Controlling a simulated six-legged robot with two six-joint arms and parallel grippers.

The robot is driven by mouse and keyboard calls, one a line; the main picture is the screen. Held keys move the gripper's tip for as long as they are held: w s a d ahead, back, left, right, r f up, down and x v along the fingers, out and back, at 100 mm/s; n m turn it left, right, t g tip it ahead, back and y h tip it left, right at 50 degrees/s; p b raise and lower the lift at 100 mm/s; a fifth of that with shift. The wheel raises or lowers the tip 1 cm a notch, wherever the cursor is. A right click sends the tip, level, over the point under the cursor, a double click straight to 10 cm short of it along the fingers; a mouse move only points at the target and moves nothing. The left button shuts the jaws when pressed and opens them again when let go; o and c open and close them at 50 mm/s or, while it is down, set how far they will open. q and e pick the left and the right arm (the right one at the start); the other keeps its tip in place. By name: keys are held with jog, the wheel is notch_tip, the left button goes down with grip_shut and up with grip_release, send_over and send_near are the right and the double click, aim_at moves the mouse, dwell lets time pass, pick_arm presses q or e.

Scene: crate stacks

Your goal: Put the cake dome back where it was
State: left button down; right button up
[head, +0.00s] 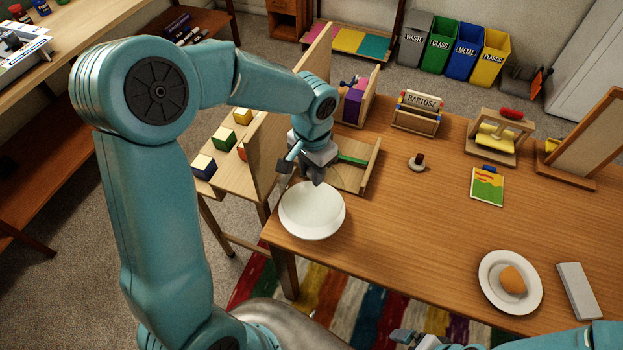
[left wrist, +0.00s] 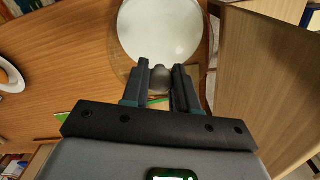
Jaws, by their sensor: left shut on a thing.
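My left gripper (head: 300,176) is above the near left corner of the table, pointing down. In the left wrist view, its fingers (left wrist: 161,72) are shut on the grey knob of the cake dome (left wrist: 160,81). The dome's clear wall is hard to see; a faint round edge shows around a white round plate (left wrist: 158,30). In the head view, the plate (head: 312,212) lies at the table's left edge, just in front of the gripper. I cannot tell whether the dome touches plate or table. Part of my right gripper (head: 425,340) shows at the bottom edge; its fingers are unclear.
A wooden panel (head: 268,155) stands left of the gripper. A wooden tray (head: 350,178) with a green bar is close on its right. A plate with a brown round item (head: 490,290) and a grey block (head: 578,290) are at front right.

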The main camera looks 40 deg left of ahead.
aim_at(311, 182)
pick_arm(q)
notch_tip(311, 182, down, 4)
jog(key=shift+f, duration=0.1)
jog(key=shift+s, duration=0.1)
jog(key=shift+f, duration=0.15)
jog(key=c, duration=0.9)
grip_release()
jog(key=shift+o, duration=0.2)
jog(key=shift+r, duration=0.35)
notch_tip(311, 182, up, 12)
jog(key=shift+f, duration=0.1)
